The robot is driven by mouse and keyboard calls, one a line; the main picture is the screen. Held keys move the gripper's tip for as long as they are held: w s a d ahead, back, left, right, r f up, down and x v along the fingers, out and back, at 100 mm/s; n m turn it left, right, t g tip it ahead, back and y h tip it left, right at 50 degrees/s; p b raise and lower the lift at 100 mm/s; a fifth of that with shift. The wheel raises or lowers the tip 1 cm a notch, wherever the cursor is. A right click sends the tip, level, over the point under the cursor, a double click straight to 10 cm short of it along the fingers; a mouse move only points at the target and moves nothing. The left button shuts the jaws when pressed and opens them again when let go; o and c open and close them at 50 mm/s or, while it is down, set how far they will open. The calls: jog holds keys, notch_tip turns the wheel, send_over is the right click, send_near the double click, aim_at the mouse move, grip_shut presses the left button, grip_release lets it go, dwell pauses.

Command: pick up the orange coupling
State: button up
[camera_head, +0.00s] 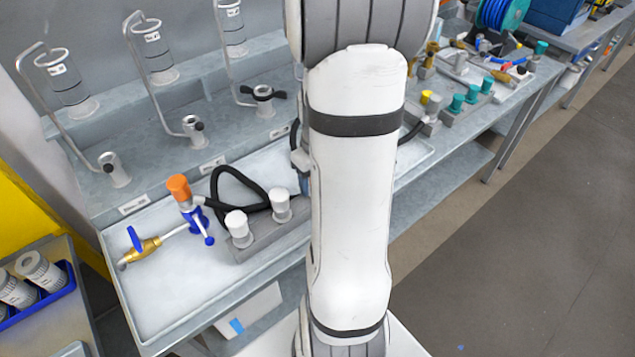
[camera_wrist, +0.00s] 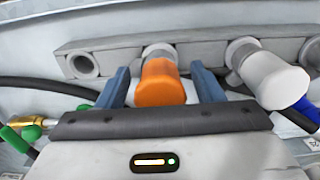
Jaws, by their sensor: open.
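In the wrist view, the orange coupling (camera_wrist: 160,84) sits at a grey block (camera_wrist: 110,59), with a pale end behind it. My gripper (camera_wrist: 160,72) is open, with one blue finger on each side of the coupling and a visible gap at both sides. I cannot tell how deep the fingers reach around it. In the head view my gripper is hidden behind my arm. An orange-topped piece (camera_head: 178,187) stands there on a blue fitting (camera_head: 193,217); I cannot tell whether it is the same coupling.
A white coupling (camera_wrist: 268,76) is close right of the orange one in the wrist view. A black hose (camera_wrist: 50,87) runs at the left, near green-handled brass parts (camera_wrist: 31,132). In the head view a grey block with white caps (camera_head: 268,240) stands in the tray (camera_head: 172,307).

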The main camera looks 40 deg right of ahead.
jog(key=c, duration=1.2)
jog(key=shift+r, duration=0.15)
notch_tip(320, 180, up, 10)
jog(key=shift+f, duration=0.1)
